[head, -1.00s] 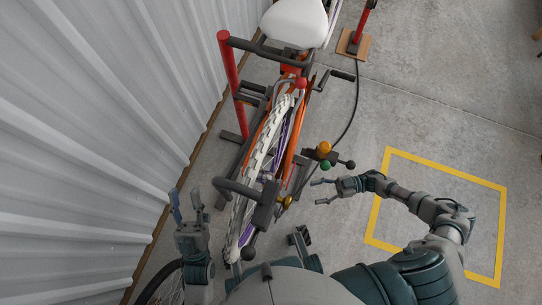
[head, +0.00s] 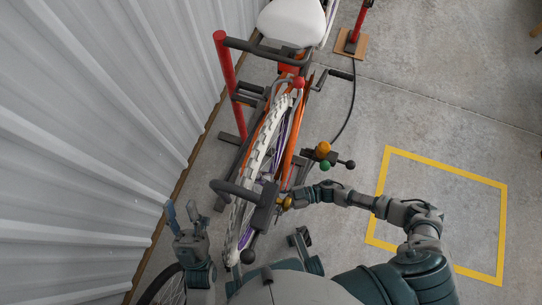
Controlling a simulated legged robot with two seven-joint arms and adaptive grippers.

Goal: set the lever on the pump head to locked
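The pump head (head: 313,156) is a small dark fitting at the end of a black hose, right of the bike wheel. An orange ball (head: 323,148), a green ball (head: 326,165) and a dark lever with a black knob (head: 350,164) are on or beside it. I cannot tell the lever's setting. My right gripper (head: 293,199) is below and left of the pump head, against a brass-coloured knob (head: 287,202). Its fingers are too small and overlapped to tell whether they grip it. My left gripper (head: 181,212) is open and empty by the wall, away from the pump head.
An orange bike with a white-treaded wheel (head: 266,145) and white saddle (head: 292,22) stands beside the corrugated wall (head: 90,130). A red post (head: 230,85) and dark bars surround it. A red floor pump (head: 360,25) is at top.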

